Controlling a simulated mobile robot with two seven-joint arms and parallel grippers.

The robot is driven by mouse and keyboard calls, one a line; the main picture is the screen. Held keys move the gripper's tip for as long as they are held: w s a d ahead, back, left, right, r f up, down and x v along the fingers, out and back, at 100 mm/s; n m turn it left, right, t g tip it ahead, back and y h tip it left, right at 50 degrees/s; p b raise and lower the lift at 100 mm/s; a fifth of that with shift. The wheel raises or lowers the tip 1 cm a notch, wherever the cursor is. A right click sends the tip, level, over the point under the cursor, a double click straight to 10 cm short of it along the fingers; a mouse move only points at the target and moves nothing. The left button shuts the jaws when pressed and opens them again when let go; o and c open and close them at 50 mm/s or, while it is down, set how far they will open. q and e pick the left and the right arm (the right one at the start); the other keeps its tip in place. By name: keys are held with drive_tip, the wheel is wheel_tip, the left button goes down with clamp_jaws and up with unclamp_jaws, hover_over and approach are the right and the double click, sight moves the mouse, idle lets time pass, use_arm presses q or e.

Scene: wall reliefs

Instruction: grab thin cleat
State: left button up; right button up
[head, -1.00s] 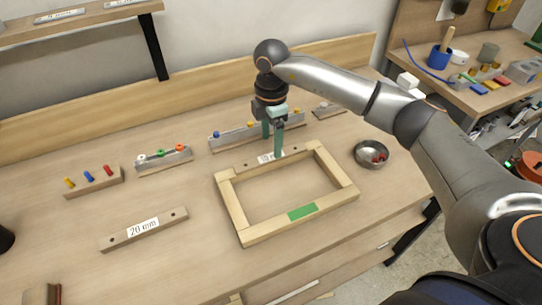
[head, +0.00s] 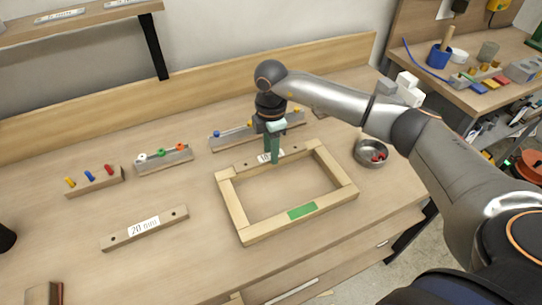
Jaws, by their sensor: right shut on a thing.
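A thin wooden cleat (head: 249,163) with a white label lies just behind the far side of a wooden frame (head: 228,205). My right gripper (head: 272,157) reaches down onto the middle of this cleat and is shut on it. Its fingers hide part of the label, so I cannot read it. Another cleat (head: 172,222), labelled "20 mm", lies flat on the bench to the left of the frame. My left gripper is not in view.
A metal bowl (head: 364,157) with red bits stands right of the frame. Blocks with coloured pegs (head: 95,184), (head: 163,163) and a longer rail (head: 232,142) stand along the back.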

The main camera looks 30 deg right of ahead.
clamp_jaws()
drive_tip(key=shift+r, duration=0.1)
